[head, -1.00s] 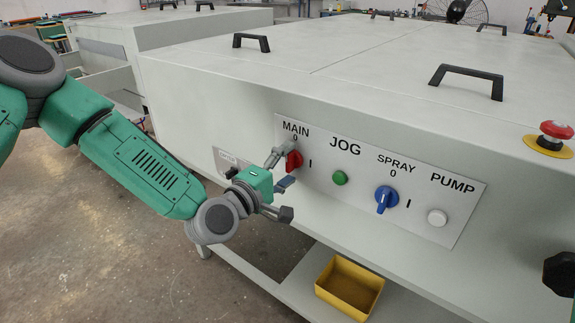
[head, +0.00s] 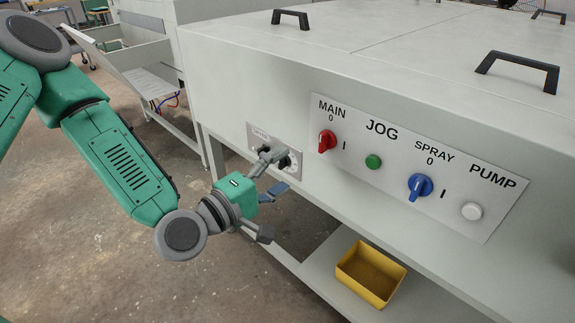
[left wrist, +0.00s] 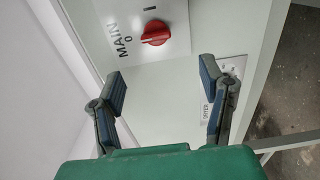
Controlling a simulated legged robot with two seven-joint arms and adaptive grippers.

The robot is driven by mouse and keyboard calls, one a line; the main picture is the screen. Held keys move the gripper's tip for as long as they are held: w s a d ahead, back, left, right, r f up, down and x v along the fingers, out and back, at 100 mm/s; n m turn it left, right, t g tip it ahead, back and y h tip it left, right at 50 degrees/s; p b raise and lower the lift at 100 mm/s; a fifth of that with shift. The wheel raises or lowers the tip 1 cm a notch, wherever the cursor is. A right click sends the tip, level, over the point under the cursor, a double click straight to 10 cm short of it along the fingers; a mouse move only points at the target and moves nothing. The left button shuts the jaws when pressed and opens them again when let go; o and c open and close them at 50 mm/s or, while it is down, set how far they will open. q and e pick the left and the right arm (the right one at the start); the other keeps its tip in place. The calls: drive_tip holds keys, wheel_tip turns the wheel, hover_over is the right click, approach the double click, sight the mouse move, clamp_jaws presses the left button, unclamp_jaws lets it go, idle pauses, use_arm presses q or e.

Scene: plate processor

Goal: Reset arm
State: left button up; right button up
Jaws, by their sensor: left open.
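My left gripper (head: 274,195) is open and empty in front of the machine's side, below and left of the control panel (head: 345,113). It also shows in the left wrist view (left wrist: 164,95), its two fingers spread apart. The red MAIN knob (head: 326,142) is up and right of the gripper, apart from it. In the left wrist view the red knob (left wrist: 155,33) lies beyond the gap between the fingers. The gripper partly covers the small dryer panel (head: 292,165). My right gripper is not in view.
The panel also has a green JOG button (head: 373,162), a blue SPRAY knob (head: 420,186) and a white PUMP button (head: 471,211). A yellow bin (head: 370,274) sits on the lower shelf. Open floor (head: 110,270) lies at left.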

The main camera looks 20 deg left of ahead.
use_arm(q)
drive_tip(key=shift+f, duration=0.1)
idle(0.3)
drive_tip(key=s+d+f+m+g, duration=0.1)
drive_tip(key=s+f+m+g, duration=0.4)
drive_tip(key=f, duration=0.5)
drive_tip(key=s+d+f+m+g, duration=0.25)
drive_tip(key=s+f+g, duration=0.25)
drive_tip(key=s+f, duration=0.3)
drive_tip(key=s+a+f+m+g+y, duration=0.6)
drive_tip(key=s+a+f, duration=0.3)
drive_tip(key=s, duration=0.3)
drive_tip(key=shift+s+a+f+m, duration=0.15)
drive_tip(key=shift+a+f+m, duration=0.25)
drive_tip(key=shift+a+m, duration=0.2)
drive_tip(key=shift+s+a, duration=0.2)
drive_tip(key=shift+a, duration=0.1)
drive_tip(key=shift+c, duration=0.4)
